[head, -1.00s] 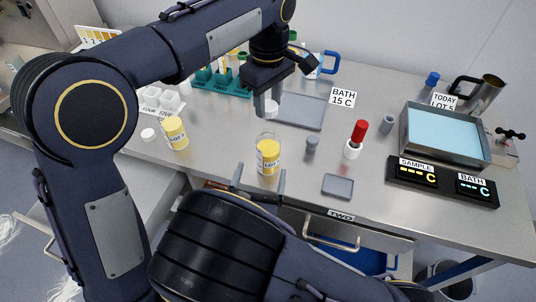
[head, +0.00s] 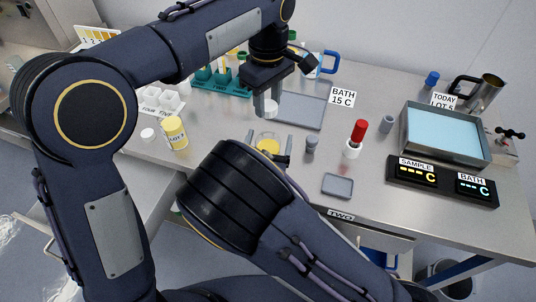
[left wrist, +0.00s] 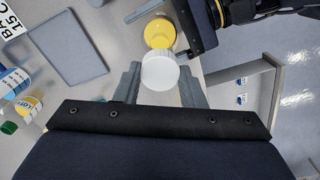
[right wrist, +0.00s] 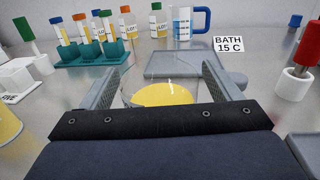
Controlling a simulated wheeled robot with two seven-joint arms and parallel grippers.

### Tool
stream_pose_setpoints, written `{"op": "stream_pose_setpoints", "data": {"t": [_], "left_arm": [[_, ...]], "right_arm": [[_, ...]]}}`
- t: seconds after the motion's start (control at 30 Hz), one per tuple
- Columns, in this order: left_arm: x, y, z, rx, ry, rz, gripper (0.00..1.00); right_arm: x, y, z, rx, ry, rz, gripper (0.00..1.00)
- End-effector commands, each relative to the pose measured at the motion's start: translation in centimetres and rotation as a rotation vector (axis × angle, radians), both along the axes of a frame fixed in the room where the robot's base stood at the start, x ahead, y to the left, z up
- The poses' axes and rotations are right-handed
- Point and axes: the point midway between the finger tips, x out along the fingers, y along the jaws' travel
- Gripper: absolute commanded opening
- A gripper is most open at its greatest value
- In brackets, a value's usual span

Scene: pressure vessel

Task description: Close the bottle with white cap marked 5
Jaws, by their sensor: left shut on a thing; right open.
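My left gripper (head: 266,100) is shut on a white cap (head: 271,109), held above the bench. The cap (left wrist: 160,70) shows no readable number in the left wrist view. An open clear bottle with yellow contents (head: 268,146) stands upright below and in front of the cap. My right gripper (head: 269,142) is open, with one finger on each side of this bottle. In the right wrist view the bottle's rim and yellow contents (right wrist: 162,95) lie between the fingers, and its lower part is hidden. I cannot tell whether the fingers touch it.
Another yellow LOT bottle (head: 174,132) stands left, with a loose white cap (head: 147,134) beside it. A grey tray (head: 300,112) lies behind. A small grey vial (head: 311,145) and a red-topped white holder (head: 355,140) stand close on the right. The water bath (head: 445,133) is further right.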

Motion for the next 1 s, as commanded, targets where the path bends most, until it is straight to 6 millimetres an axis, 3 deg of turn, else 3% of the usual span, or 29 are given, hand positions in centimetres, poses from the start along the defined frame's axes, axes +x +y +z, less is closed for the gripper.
{"op": "stream_pose_setpoints", "data": {"t": [0.07,0.57,0.67,1.0], "left_arm": [[0.0,0.0,0.0,0.000,0.000,0.000,0.15],[0.0,0.0,0.0,0.000,0.000,0.000,0.15],[0.0,0.0,-0.4,0.001,0.001,0.000,0.15],[0.0,0.1,-4.8,0.001,0.001,0.001,0.15]], "right_arm": [[0.0,0.0,0.0,0.000,0.000,0.000,0.81],[0.0,0.0,0.0,0.000,0.000,0.000,0.17],[0.0,0.0,0.0,0.000,0.000,0.000,0.17],[0.0,0.0,0.0,0.000,0.000,0.000,0.17]]}}
